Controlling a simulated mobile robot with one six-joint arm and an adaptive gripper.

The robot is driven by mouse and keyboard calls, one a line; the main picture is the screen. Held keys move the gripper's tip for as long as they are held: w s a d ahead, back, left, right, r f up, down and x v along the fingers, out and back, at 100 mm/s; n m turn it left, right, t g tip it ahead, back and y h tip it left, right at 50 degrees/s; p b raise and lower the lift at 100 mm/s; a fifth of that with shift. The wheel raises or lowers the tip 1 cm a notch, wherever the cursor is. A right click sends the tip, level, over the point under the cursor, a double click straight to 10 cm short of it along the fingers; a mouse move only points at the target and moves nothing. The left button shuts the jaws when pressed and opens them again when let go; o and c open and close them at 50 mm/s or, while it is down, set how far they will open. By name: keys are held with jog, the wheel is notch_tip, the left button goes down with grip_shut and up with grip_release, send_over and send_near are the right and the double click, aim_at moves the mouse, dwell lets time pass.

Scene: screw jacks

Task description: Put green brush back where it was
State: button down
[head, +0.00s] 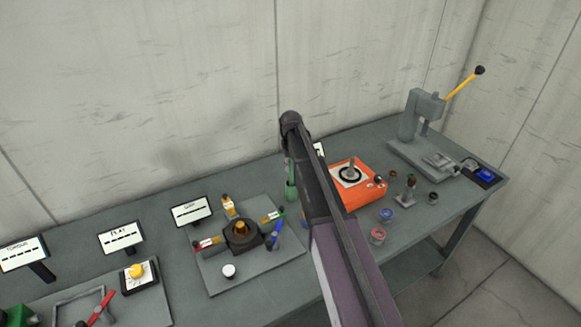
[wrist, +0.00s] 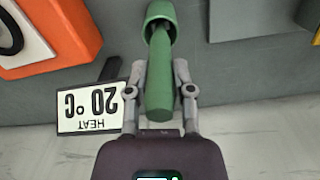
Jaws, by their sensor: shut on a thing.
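The green brush (wrist: 160,80) is between the two fingers of my gripper (wrist: 160,92) in the wrist view, which are shut on its handle. Its far end overlaps the dark opening of a wider green cup (wrist: 160,10). I cannot tell how deep the brush sits in the cup. In the head view my arm hides the gripper, and only a green piece (head: 291,188) shows beside it above the bench; I cannot tell whether that is brush or cup.
A "HEAT 20 °C" sign (wrist: 95,108) stands close to my gripper. The orange hot plate (head: 362,192) is right of my arm, with small jars (head: 386,214) in front. A grey plate with a dark device (head: 241,236) lies left. A grey press (head: 421,125) stands far right.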

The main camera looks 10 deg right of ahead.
jog(key=shift+c, duration=2.4)
grip_release()
notch_tip(320, 180, up, 12)
jog(key=p, duration=1.2)
jog(key=shift+w, duration=0.1)
jog(key=shift+r, duration=0.1)
jog(key=s+m, duration=0.1)
jog(key=s, duration=2.8)
jog(key=shift+s+m, duration=0.15)
jog(key=shift+m, duration=0.25)
jog(key=shift+a, duration=0.1)
